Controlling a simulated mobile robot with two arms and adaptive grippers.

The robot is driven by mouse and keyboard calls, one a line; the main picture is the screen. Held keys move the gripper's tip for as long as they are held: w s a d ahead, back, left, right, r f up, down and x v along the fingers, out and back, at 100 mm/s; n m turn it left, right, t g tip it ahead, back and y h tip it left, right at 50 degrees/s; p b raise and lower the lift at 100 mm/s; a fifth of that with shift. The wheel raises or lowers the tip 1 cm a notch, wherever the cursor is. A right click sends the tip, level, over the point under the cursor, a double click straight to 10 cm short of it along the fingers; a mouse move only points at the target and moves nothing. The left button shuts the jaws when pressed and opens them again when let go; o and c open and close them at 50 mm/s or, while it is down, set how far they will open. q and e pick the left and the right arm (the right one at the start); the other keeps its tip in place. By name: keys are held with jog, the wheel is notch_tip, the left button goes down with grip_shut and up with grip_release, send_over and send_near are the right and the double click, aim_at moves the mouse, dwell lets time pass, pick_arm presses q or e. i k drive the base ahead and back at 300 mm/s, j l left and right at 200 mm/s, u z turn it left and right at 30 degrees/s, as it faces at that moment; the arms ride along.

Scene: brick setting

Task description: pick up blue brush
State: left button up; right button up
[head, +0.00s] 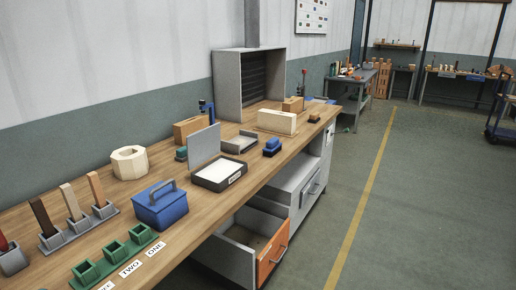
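A small blue block with a dark underside, which looks like the blue brush (272,145), rests on the wooden workbench (205,205) near its front edge, just right of an open tray. Neither of my grippers shows in the head view.
A blue box with a handle (160,206), an open tray with a raised lid (220,175), green holders (114,251) and a pale hexagonal ring (129,162) stand on the bench. An orange-fronted drawer (272,257) sticks out below. The floor at right (420,220) is clear.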

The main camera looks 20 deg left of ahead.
aim_at(273, 146)
jog(key=i+l+u, duration=0.1)
jog(key=u, duration=0.4)
jog(key=i+l+u, duration=0.2)
jog(key=u, duration=0.3)
jog(key=i+l, duration=0.05)
jog(key=i, duration=0.1)
